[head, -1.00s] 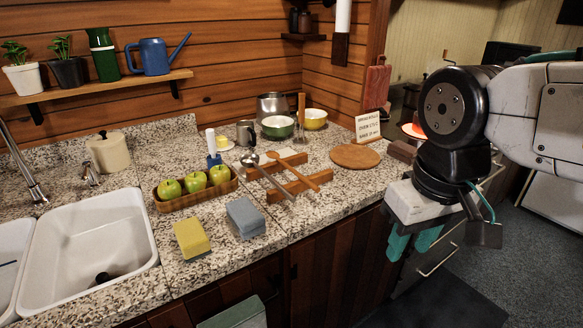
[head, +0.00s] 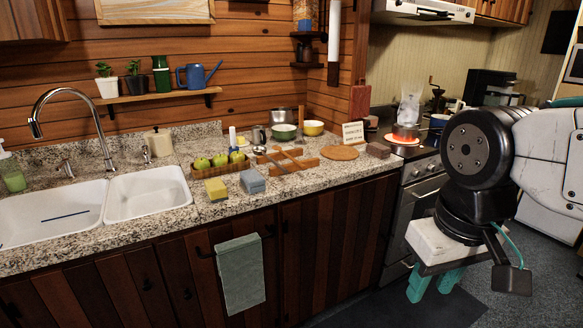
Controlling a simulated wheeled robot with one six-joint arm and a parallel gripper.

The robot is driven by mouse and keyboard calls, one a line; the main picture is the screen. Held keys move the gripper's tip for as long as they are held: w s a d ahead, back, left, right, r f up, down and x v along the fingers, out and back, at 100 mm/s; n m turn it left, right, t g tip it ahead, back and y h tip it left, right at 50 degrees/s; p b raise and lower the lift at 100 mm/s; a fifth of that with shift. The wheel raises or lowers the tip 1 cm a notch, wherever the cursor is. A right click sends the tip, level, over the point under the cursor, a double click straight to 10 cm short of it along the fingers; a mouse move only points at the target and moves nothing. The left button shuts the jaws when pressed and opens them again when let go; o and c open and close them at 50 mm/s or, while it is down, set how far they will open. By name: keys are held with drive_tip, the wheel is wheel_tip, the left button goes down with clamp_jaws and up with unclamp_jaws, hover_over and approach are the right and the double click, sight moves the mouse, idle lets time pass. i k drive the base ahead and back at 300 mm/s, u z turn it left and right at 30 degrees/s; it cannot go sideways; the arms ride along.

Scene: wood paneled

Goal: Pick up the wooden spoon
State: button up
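The wooden spoon (head: 293,157) is small in the head view. It lies on a wooden rack (head: 305,163) on the granite counter, just right of a metal ladle (head: 272,161) on the same rack. My gripper (head: 435,284) hangs at the lower right, pointing down, with two teal fingers apart and nothing seen between them. It is well to the right of the spoon, in front of the counter and low near the oven, and does not touch it.
A tray of green apples (head: 236,167), a yellow sponge (head: 216,189) and a grey sponge (head: 252,182) lie left of the rack. A round wooden board (head: 339,152) lies to its right. Bowls stand behind.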

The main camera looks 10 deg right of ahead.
sight(276, 147)
drive_tip(key=z, duration=0.8)
drive_tip(key=i, duration=1.7)
drive_tip(key=u, duration=0.85)
drive_tip(key=i, duration=0.35)
drive_tip(key=u, duration=0.45)
